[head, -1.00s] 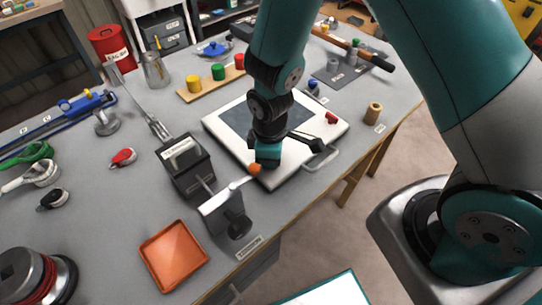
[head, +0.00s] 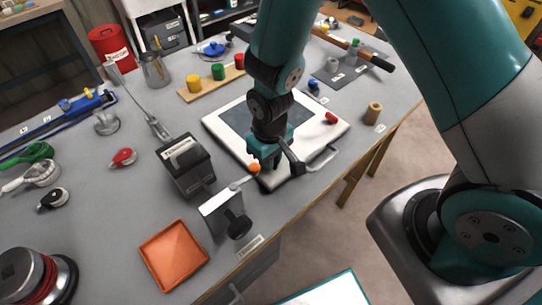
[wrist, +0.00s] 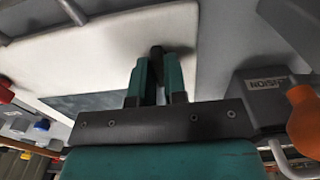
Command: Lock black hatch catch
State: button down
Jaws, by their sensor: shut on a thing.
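The hatch is a white panel (head: 222,125) with a dark window (head: 240,118), lying flat on the bench. It also shows as a pale surface in the wrist view (wrist: 80,60). A red catch (head: 331,118) and a blue catch (head: 313,86) sit at its right and far sides. My gripper (head: 268,167) is low over the panel's near edge, pointing down. In the wrist view, my gripper (wrist: 156,75) is shut on the black catch (wrist: 157,52), whose dark tip shows between the teal fingers. In the head view my gripper hides that catch.
An orange knob (head: 254,168) on a lever stands close to the left of my gripper. A black box (head: 186,165) and an orange tray (head: 172,254) are farther left. A metal handle (head: 325,158) sticks out at the hatch's near right. A wooden spool (head: 373,113) stands at right.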

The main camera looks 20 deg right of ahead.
jog(key=shift+w, duration=0.15)
dwell(0.3)
jog(key=c, duration=1.2)
grip_release()
jog(key=shift+o, duration=0.2)
jog(key=shift+r, duration=0.15)
notch_tip(320, 180, up, 17)
jog(key=shift+r, duration=0.1)
jog(key=s+r+n+y, duration=0.2)
jog(key=s+r+y, duration=0.2)
jog(key=s+r, duration=0.5)
jog(key=s, duration=0.5)
jog(key=shift+s+a+r+n, duration=0.25)
jog(key=shift+s+n, duration=0.1)
jog(key=shift+n, duration=0.05)
